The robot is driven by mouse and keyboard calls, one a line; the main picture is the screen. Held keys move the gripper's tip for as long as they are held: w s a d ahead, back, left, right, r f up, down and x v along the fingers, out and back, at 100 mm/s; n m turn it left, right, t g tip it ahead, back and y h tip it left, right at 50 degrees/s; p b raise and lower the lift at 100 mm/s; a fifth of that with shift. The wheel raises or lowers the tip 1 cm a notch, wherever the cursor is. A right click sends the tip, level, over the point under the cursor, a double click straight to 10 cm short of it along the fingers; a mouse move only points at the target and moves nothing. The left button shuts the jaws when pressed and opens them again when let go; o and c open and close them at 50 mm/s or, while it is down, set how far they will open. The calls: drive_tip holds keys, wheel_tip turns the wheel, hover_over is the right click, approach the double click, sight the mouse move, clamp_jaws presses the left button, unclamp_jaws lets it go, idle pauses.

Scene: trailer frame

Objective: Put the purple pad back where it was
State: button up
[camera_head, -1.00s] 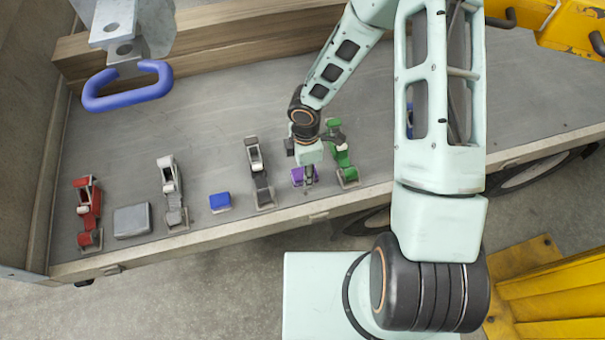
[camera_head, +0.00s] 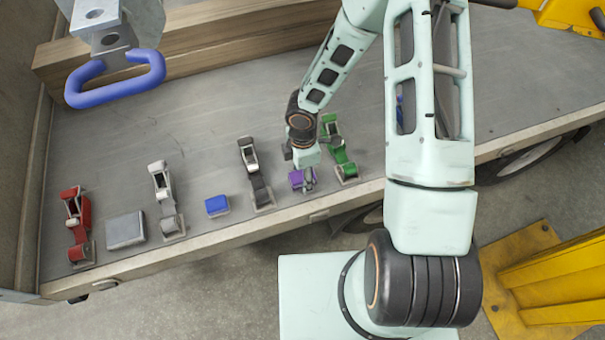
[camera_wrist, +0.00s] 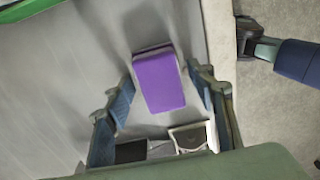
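The purple pad (camera_head: 296,179) lies on the grey trailer bed near its front edge, between the dark grey clamp (camera_head: 255,172) and the green clamp (camera_head: 338,152). My gripper (camera_head: 307,184) points down at the pad and partly hides it in the head view. In the wrist view the purple pad (camera_wrist: 160,82) sits between the two blue-grey fingers of my gripper (camera_wrist: 160,80). The fingers are apart, with a narrow gap visible at the pad's left side.
A blue pad (camera_head: 217,205), a grey pad (camera_head: 125,231), a silver clamp (camera_head: 167,200) and a red clamp (camera_head: 76,226) stand left along the trailer bed (camera_head: 215,130). A blue hook handle (camera_head: 115,86) hangs at upper left. Yellow structures (camera_head: 550,285) stand at right. The middle bed is clear.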

wheel_tip(320, 180, up, 12)
drive_tip(key=p, duration=0.2)
drive_tip(key=shift+w+r, duration=0.15)
drive_tip(key=shift+w, duration=0.05)
idle(0.3)
idle(0.4)
